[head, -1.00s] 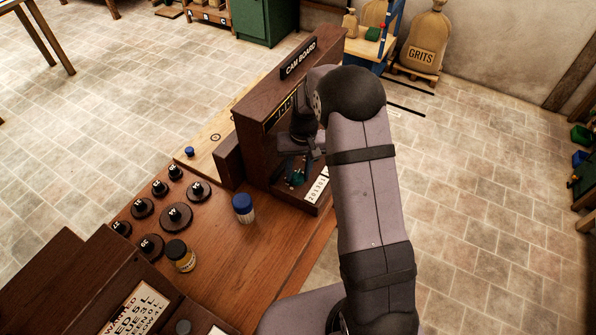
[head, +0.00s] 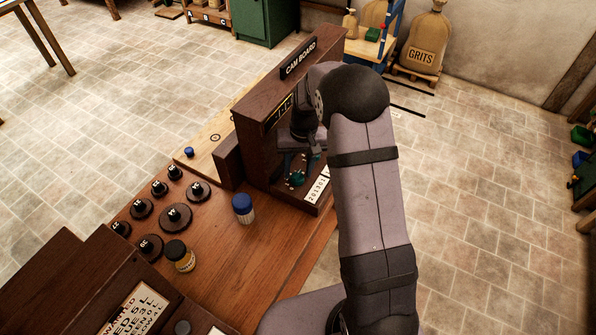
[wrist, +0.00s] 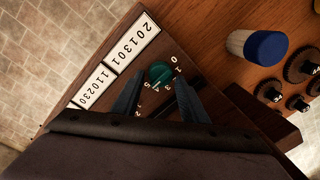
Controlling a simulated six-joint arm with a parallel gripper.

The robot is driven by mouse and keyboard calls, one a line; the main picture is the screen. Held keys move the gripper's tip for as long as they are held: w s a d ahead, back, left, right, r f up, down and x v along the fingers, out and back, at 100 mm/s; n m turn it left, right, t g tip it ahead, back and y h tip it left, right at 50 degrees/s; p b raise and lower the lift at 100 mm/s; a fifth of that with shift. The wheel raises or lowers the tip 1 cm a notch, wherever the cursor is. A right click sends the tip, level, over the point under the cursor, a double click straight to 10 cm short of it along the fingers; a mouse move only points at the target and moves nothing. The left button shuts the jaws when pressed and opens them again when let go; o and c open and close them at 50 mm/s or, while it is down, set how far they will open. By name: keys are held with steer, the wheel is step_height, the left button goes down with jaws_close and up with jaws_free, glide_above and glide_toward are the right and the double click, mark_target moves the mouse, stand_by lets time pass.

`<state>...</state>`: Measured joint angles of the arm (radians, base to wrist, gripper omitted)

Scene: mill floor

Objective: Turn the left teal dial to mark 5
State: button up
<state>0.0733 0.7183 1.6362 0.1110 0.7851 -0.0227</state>
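The teal dial (wrist: 159,73) sits on the cam board's dark wooden base (head: 270,186), ringed by small white numerals. It also shows in the head view (head: 296,179), beside the plate (head: 317,188) reading 201301. Its pointer setting is too small to read surely. My gripper (wrist: 160,80) is open, with its two dark fingers apart on either side of the dial and no clear contact. In the head view, my gripper (head: 300,161) is inside the cam board, partly hidden by my arm. A second plate (wrist: 91,88) reads 110230; anything beside it is hidden by my gripper.
The dark upright frame of the cam board (head: 262,112) stands close around my gripper. Bare bench lies in front.

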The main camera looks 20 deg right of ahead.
mark_target(300, 173)
steer(key=shift+d+r+b, duration=0.15)
steer(key=shift+r+b, duration=0.35)
steer(key=shift+r, duration=1.1)
steer(key=shift+d+r+b, duration=0.1)
steer(key=shift+r+b, duration=0.35)
steer(key=shift+r, duration=1.1)
steer(key=shift+s, duration=0.15)
steer(key=s+a+n, duration=0.1)
steer(key=s+a, duration=0.1)
steer(key=s, duration=2.2)
steer(key=shift+f+h, duration=0.15)
steer(key=shift+h, duration=0.25)
